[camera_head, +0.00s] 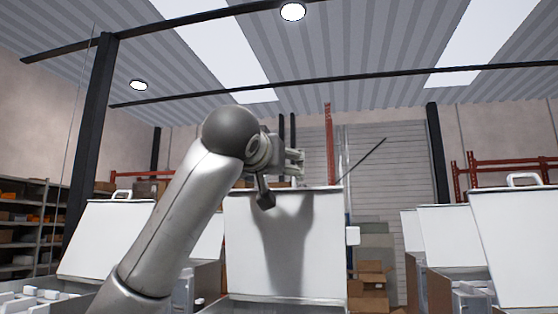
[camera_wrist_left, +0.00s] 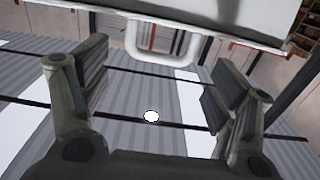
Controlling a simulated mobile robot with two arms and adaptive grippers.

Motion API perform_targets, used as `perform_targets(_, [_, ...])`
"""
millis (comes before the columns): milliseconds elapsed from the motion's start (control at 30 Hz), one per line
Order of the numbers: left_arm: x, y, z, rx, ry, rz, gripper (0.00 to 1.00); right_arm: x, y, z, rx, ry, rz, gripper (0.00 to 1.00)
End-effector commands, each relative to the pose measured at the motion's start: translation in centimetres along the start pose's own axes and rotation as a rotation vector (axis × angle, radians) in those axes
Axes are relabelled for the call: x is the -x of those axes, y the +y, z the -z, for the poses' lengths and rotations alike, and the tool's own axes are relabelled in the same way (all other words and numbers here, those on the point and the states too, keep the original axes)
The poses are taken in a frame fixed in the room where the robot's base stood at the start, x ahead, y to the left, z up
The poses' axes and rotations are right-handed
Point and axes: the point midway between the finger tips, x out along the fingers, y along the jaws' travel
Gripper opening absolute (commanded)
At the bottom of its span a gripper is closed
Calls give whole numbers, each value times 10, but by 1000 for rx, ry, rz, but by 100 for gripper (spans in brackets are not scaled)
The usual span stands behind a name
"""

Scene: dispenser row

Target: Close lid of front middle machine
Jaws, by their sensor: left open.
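The front middle machine's lid (camera_head: 290,255) is a white panel standing raised, nearly upright, in the middle of the head view. Its handle is hidden there behind my arm. In the left wrist view the lid (camera_wrist_left: 235,18) crosses the top, and its white loop handle (camera_wrist_left: 165,58) extends from its edge into the space between my fingers. My left gripper (camera_head: 292,160) is at the lid's top edge, and its shadow falls on the panel. In the left wrist view the left gripper (camera_wrist_left: 158,72) is open, with fingers either side of the handle and apart from it. My right gripper is not in view.
Another machine's raised lid (camera_head: 108,240) with a handle stands at the left, and one (camera_head: 515,245) stands at the right. More lids (camera_head: 450,235) stand behind. Cardboard boxes (camera_head: 370,285) and shelving (camera_head: 25,225) are farther back. The space above the lids is open.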

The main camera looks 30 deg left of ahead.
Motion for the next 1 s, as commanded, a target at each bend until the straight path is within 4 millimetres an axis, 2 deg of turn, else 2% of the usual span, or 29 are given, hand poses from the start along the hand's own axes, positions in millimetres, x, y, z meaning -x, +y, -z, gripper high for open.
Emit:
perform_targets(33, [-10,-1,4,1,-4,2,82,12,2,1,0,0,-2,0])
perform_targets(300, [-40,0,2,2,0,0,82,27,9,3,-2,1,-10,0])
perform_targets(667, [-45,0,0,3,1,0,82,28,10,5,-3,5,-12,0])
perform_targets(1000, [-45,0,0,3,2,-1,40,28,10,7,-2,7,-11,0])
